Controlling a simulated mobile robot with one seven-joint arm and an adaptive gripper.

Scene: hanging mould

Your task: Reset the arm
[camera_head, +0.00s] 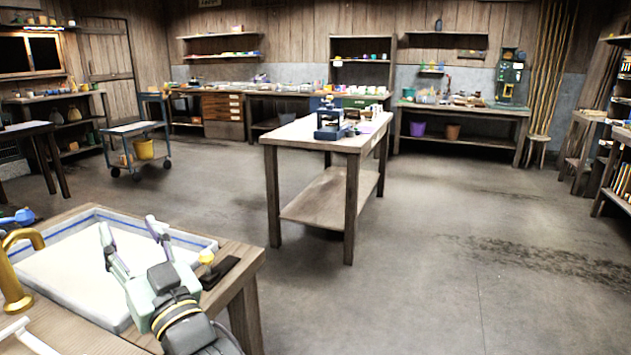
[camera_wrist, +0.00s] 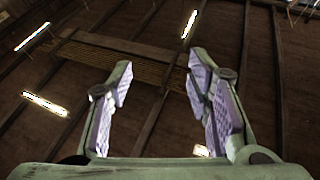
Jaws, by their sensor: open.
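My gripper (camera_head: 132,232) is at the lower left of the head view, above the white basin's right part. Its two fingers are spread apart, with nothing between them. In the wrist view my gripper (camera_wrist: 160,90) points up toward the dark wooden roof, and its purple-padded fingers are open and empty. My wrist and arm come in from the bottom of the head view and hide part of the basin's near right side.
The white basin (camera_head: 208,243) sits in a wooden bench (camera_head: 243,254) with a brass tap (camera_head: 14,275) at its left. A wooden table (camera_head: 285,134) stands mid-room with a dark blue device (camera_head: 330,120). A trolley (camera_head: 125,130) stands at back left. The floor at right is clear.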

